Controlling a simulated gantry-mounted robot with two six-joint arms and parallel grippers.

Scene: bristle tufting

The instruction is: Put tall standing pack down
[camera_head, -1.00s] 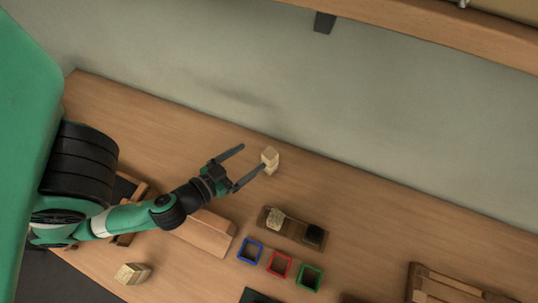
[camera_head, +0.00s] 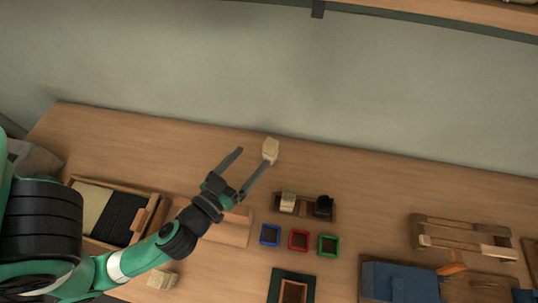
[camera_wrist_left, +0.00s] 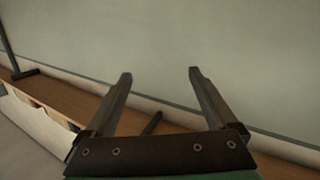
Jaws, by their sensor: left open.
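A tall pale pack (camera_head: 271,150) stands upright near the back edge of the wooden table in the head view. My left gripper (camera_head: 254,158) is open and empty, its fingers spread, with the right fingertip close beside the pack. Whether that fingertip touches the pack I cannot tell. In the left wrist view the open fingers (camera_wrist_left: 160,75) point toward the wall, and no pack shows between them. My right gripper is in neither view.
A wooden holder (camera_head: 305,205) bears a pale block (camera_head: 287,201) and a black piece (camera_head: 323,206). Blue (camera_head: 270,235), red (camera_head: 299,240) and green (camera_head: 328,245) square frames lie in front. Another pale block (camera_head: 162,279) sits front left. A wooden rack (camera_head: 462,233) is at right. The back right table is clear.

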